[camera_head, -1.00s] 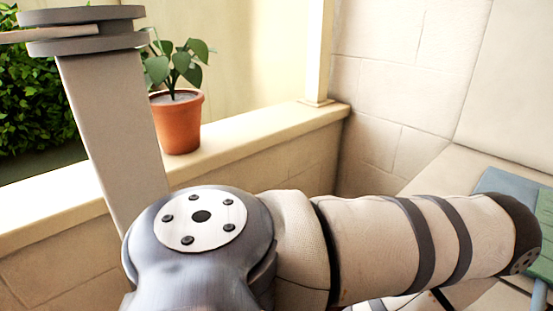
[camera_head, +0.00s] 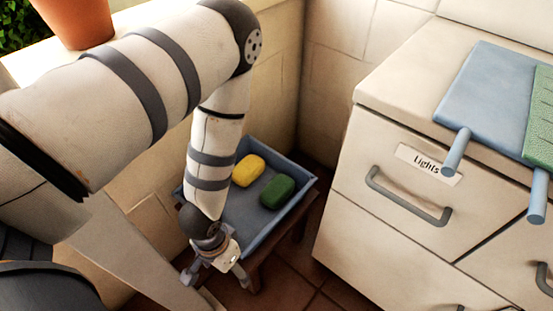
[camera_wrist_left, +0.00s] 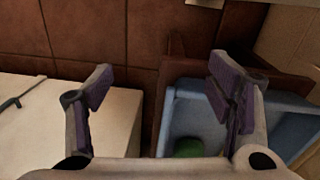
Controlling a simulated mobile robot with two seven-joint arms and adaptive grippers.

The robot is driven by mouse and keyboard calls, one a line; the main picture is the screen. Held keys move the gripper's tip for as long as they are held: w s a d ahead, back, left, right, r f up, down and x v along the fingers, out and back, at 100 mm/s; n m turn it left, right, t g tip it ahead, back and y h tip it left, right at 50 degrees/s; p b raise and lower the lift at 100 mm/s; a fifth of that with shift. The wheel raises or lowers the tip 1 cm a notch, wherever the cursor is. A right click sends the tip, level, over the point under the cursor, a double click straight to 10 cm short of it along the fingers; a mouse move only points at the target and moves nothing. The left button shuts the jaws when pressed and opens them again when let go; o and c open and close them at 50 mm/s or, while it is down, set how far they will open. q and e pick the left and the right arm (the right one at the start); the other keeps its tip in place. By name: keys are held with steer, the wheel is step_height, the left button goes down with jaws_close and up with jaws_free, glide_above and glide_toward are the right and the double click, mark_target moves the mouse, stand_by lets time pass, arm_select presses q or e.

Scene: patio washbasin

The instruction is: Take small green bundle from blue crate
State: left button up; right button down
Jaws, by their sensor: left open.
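The small green bundle (camera_head: 278,191) lies in the blue crate (camera_head: 299,203), on its right side in the head view. Part of the bundle shows in the left wrist view (camera_wrist_left: 188,147), low and partly cut off by my gripper's body. My left gripper (camera_head: 217,279) is open and empty, at the near side of the crate. In the left wrist view its two fingers (camera_wrist_left: 160,90) stand wide apart, with the crate (camera_wrist_left: 195,118) behind the right finger. My arm hides the crate's left part in the head view. My right gripper is not in view.
A yellow bundle (camera_head: 248,170) lies beside the green one. The crate rests on a low brown stand (camera_head: 291,238). A cabinet with a "Lights" drawer (camera_head: 410,192) stands to the right, with a blue board (camera_head: 487,92) on top. A plant pot (camera_head: 76,22) is at upper left.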

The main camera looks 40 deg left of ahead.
arm_select(q)
steer(key=w+a+f+t+b, duration=0.1)
steer(key=w+a+f+b, duration=0.1)
steer(key=w, duration=0.5)
steer(key=w+a+f+t+b, duration=0.2)
steer(key=w, duration=0.5)
steer(key=t+b, duration=0.2)
steer(key=b, duration=0.1)
glide_toward(276, 188)
steer(key=shift+s+d+f+m+y, duration=0.1)
steer(key=shift+s+f+m+y, duration=0.1)
steer(key=shift+f+m+y, duration=0.15)
steer(key=b+x, duration=0.4)
steer(key=x, duration=0.7)
steer(key=shift+w+d, duration=0.15)
steer(key=shift+d, duration=0.05)
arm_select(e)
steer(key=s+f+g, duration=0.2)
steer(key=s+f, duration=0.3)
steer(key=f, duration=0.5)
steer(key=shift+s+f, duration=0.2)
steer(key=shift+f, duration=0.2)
arm_select(q)
steer(key=shift+r, duration=0.1)
steer(key=c, duration=1)
